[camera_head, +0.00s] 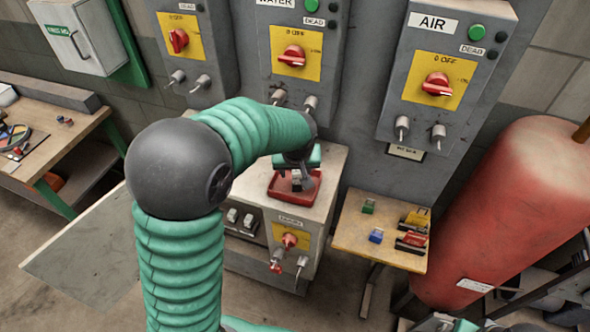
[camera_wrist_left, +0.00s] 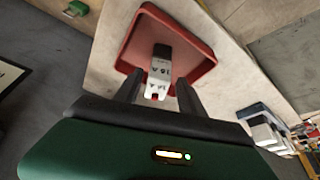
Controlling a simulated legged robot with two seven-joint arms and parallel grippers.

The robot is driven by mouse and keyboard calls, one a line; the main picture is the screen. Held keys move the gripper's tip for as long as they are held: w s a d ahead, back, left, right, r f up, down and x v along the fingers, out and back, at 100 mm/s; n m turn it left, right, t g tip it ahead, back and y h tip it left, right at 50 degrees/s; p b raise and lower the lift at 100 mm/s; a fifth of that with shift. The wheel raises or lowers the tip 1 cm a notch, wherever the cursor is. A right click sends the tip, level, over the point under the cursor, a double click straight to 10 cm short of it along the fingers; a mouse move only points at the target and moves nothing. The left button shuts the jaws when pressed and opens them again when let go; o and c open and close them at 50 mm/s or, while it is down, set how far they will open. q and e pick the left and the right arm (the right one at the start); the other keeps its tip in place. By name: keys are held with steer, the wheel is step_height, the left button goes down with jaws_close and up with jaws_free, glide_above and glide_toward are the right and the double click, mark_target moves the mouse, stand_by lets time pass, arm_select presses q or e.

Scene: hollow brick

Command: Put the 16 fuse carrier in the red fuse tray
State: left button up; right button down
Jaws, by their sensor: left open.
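The red fuse tray (camera_head: 313,197) sits on top of the grey cabinet. In the left wrist view the tray (camera_wrist_left: 205,72) lies just beyond the fingers. The fuse carrier (camera_wrist_left: 161,68), white and dark with a "16 A" mark, shows inside the tray's outline, between the fingertips. Whether it rests on the tray floor is hard to tell. My left gripper (camera_head: 297,182) is over the tray, pointing down. In the left wrist view its fingers (camera_wrist_left: 158,88) stand apart on either side of the carrier. My right gripper is not clearly seen.
A small wooden table (camera_head: 352,235) right of the cabinet holds a green block (camera_head: 368,206), a blue block (camera_head: 376,235) and yellow and red pieces. A red tank (camera_head: 490,215) stands at right; switch boxes (camera_head: 455,50) line the wall.

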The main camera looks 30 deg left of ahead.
arm_select(q)
steer(key=b+v, duration=0.1)
steer(key=v, duration=1)
steer(key=s+d+f+m+h, duration=0.1)
steer(key=s+d+f+m, duration=0.2)
steer(key=s+f, duration=0.3)
steer(key=s+d+f+m+g+h, duration=0.1)
steer(key=s+d+f+m, duration=0.3)
steer(key=f, duration=0.7)
steer(key=s+d, duration=0.2)
steer(key=s, duration=0.1)
steer(key=shift+d+h, duration=0.3)
